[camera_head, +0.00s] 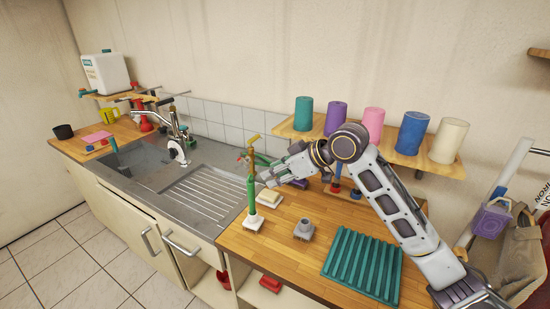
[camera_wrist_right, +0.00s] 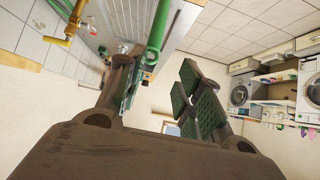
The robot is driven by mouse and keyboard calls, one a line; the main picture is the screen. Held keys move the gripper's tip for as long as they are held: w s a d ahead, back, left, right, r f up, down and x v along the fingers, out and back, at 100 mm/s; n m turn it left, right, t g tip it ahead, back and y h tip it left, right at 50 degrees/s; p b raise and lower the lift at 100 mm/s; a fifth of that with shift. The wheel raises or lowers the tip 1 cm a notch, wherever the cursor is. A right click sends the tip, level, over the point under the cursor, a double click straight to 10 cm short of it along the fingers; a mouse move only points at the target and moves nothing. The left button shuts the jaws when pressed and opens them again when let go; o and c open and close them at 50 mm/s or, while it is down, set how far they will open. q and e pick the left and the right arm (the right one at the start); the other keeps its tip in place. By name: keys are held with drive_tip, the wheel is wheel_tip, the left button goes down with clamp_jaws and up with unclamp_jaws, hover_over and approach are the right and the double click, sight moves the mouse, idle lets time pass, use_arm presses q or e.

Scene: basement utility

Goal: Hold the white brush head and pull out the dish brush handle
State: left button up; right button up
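The dish brush stands upright on the wooden counter in the head view. Its long green handle (camera_head: 251,196) rises from the white brush head (camera_head: 253,222), which rests on the worktop. My right gripper (camera_head: 272,172) is just right of the upper handle, with its fingers pointing toward it. In the right wrist view the gripper (camera_wrist_right: 162,72) is open, with a gap between the fingers. The green handle (camera_wrist_right: 158,28) shows there beside and partly behind the left finger; I cannot tell whether they touch. The brush head is not visible in that view. My left gripper is not in view.
A grey sink (camera_head: 150,165) with a ribbed drainer lies left of the brush. A grey fitting (camera_head: 304,229), a cream block (camera_head: 269,198) and a green ribbed mat (camera_head: 362,265) lie nearby. Several coloured cylinders stand on a wall shelf (camera_head: 440,166) behind my arm.

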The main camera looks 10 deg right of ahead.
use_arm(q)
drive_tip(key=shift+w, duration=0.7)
use_arm(e)
drive_tip(key=w+r, duration=0.1)
drive_tip(key=r, duration=0.1)
drive_tip(key=shift+w+r, duration=0.3)
drive_tip(key=shift+w, duration=0.1)
drive_tip(key=shift+s, duration=0.1)
